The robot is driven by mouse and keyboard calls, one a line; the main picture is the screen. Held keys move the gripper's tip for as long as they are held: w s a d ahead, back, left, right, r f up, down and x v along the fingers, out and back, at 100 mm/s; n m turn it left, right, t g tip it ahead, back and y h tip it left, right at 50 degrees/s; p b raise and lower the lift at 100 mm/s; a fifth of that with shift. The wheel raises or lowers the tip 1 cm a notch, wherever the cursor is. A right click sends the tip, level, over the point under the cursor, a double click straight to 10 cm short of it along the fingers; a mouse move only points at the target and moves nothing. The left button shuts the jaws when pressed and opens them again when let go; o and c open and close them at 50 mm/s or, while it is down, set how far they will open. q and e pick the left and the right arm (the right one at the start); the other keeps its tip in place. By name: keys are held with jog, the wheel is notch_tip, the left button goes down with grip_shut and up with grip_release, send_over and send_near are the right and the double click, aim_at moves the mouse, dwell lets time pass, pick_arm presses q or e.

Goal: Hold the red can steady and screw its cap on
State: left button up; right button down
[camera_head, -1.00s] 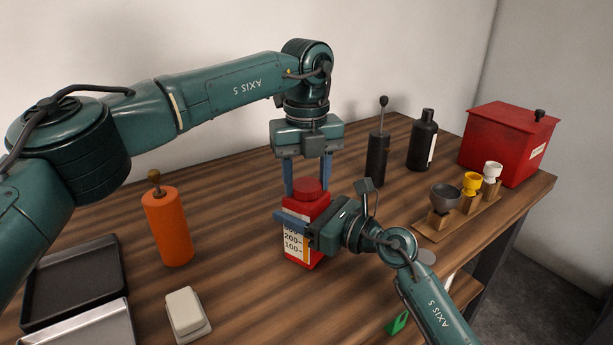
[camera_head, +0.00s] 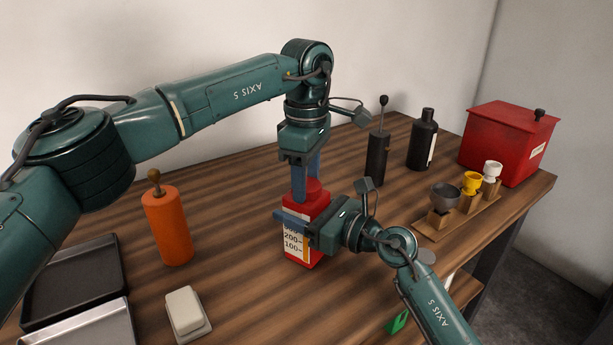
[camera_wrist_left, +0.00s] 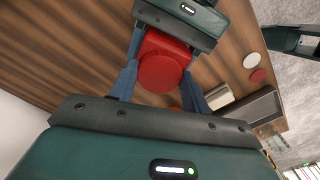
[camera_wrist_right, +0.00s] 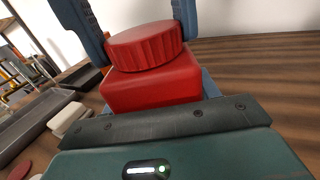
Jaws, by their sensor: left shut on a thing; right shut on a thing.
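The red can (camera_head: 321,211) stands upright on the wooden table, with a white label of black numbers on its front. Its round ribbed red cap (camera_wrist_right: 145,46) sits on top of the can, which also shows in the right wrist view (camera_wrist_right: 150,86). My left gripper (camera_head: 307,188) points down from above, shut on the cap, which also shows in the left wrist view (camera_wrist_left: 162,74). My right gripper (camera_head: 300,226) is shut across the can's body from the right. How far the thread is engaged cannot be seen.
An orange cylinder (camera_head: 168,228), a white block (camera_head: 185,310) and dark trays (camera_head: 70,278) stand left. Black bottles (camera_head: 423,142), a rack of small cups (camera_head: 455,222) and a red box (camera_head: 505,140) stand right. The table between can and orange cylinder is clear.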

pick_arm(q)
jog(key=m, duration=0.4)
jog(key=shift+m, duration=0.3)
jog(key=m, duration=0.4)
jog(key=o, duration=1.2)
jog(key=shift+c, duration=0.2)
notch_tip(320, 180, up, 12)
pick_arm(e)
jog(key=shift+c, duration=1.6)
grip_release()
